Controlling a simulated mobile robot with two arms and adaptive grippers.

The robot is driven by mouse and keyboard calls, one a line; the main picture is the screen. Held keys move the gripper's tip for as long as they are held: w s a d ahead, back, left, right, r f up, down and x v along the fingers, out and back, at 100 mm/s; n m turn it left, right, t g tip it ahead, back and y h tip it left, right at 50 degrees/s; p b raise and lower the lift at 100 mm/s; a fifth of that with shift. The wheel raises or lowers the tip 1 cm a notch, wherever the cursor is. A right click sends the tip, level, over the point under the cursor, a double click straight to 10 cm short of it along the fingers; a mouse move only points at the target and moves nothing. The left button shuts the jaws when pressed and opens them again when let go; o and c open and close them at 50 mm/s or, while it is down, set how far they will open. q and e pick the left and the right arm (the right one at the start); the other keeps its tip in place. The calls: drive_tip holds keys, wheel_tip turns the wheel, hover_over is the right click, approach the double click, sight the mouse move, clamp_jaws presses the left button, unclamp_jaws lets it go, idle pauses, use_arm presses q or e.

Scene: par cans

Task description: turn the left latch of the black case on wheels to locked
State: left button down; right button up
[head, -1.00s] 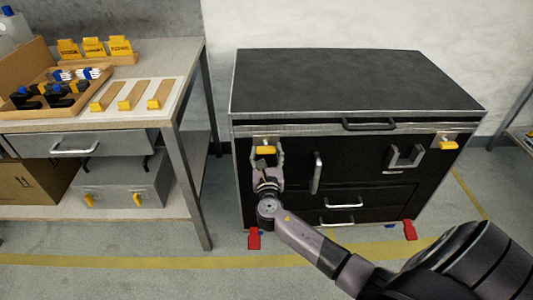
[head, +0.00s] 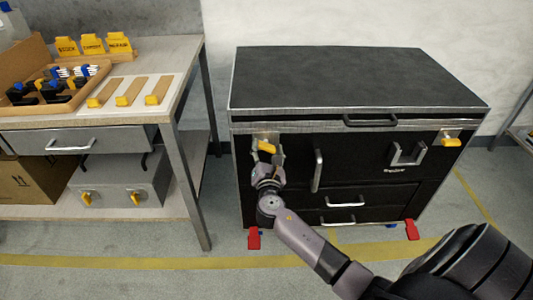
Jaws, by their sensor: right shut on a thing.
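The black case on wheels (head: 350,85) stands at the centre right in the head view. Its left latch, a yellow handle (head: 266,146) on a metal plate, is at the upper left of the front face and sits tilted, its right end lower. My right gripper (head: 267,155) reaches up from below and is shut on this left latch; its fingers partly cover the plate. The right latch (head: 451,142), also yellow, is at the upper right of the front and lies about level. My left gripper is out of view.
The case front has a vertical handle (head: 318,171) close to the right of my gripper, and drawers below. Red wheel pedals (head: 254,239) stick out at the bottom. A workbench (head: 190,60) with trays stands at the left. The floor in front is clear.

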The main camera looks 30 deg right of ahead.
drive_tip(key=m+b, duration=0.2)
drive_tip(key=m, duration=0.3)
drive_tip(key=shift+f+m+b, duration=0.15)
drive_tip(key=shift+m+b, duration=0.15)
drive_tip(key=shift+b, duration=0.1)
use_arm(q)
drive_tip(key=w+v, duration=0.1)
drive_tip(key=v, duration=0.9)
use_arm(e)
drive_tip(key=shift+m, duration=0.5)
drive_tip(key=m+b, duration=0.2)
drive_tip(key=m, duration=0.1)
drive_tip(key=shift+m+b, duration=0.45)
drive_tip(key=shift+m, duration=0.65)
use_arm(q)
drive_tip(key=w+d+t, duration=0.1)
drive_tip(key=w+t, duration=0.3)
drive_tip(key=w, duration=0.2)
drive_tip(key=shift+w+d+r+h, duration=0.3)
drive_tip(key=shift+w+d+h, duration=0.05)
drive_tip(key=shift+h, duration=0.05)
use_arm(e)
drive_tip(key=shift+m, duration=0.4)
drive_tip(key=o, duration=1.2)
drive_tip(key=shift+c, duration=0.2)
